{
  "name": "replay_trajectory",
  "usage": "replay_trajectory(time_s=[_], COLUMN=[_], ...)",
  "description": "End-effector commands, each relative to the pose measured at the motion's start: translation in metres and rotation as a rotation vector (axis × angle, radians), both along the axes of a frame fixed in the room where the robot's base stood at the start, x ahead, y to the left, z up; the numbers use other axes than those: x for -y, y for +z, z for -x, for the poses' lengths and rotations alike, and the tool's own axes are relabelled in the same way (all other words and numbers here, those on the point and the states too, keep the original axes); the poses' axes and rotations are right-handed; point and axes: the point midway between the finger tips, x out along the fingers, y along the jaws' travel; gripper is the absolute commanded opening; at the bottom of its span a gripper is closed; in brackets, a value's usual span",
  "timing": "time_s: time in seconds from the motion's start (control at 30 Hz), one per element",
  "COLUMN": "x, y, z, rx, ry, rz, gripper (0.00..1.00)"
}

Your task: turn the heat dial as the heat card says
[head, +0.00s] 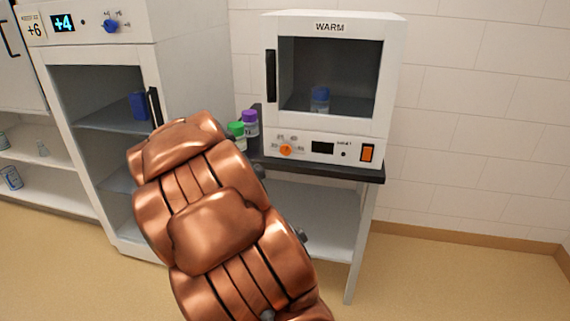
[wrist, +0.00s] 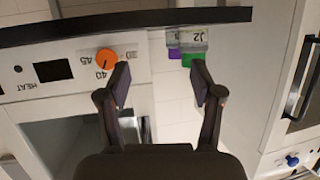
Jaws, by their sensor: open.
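The heat dial (head: 286,150) is an orange knob low on the front of the white WARM cabinet (head: 270,135). In the wrist view the heat dial (wrist: 107,58) shows upside down, with small numbers including 45 and 40 around it. Its pointer is too small to read surely. My gripper (wrist: 160,80) is open and empty, its fingers apart. The dial lies just left of the left finger in the wrist view, not between the fingers. In the head view my copper arm hides the gripper. I cannot make out a heat card in either view.
A purple-capped jar (head: 250,122) and a green-capped jar (head: 236,134) stand left of the cabinet. A dark display (head: 322,147) and an orange switch (head: 367,153) are right of the dial. The fridge has a +6 card (head: 34,28), +4 display (head: 63,23) and blue knob (head: 110,26).

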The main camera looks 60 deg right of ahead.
Motion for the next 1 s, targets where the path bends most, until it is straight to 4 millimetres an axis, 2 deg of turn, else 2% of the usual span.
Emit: replay_trajectory(time_s=[0.03, 0.1, 0.23, 0.47, 1.0], x=[0.022, 0.045, 0.074, 0.093, 0.149], y=[-0.013, -0.012, -0.008, -0.002, -0.002], z=[0.009, 0.020, 0.037, 0.049, 0.028], rx=[0.019, 0.047, 0.083, 0.106, 0.104], ry=[-0.042, -0.088, -0.149, -0.188, -0.187], rz=[0.054, 0.132, 0.243, 0.323, 0.324], gripper=[0.66, 0.66, 0.66, 0.66, 0.66])
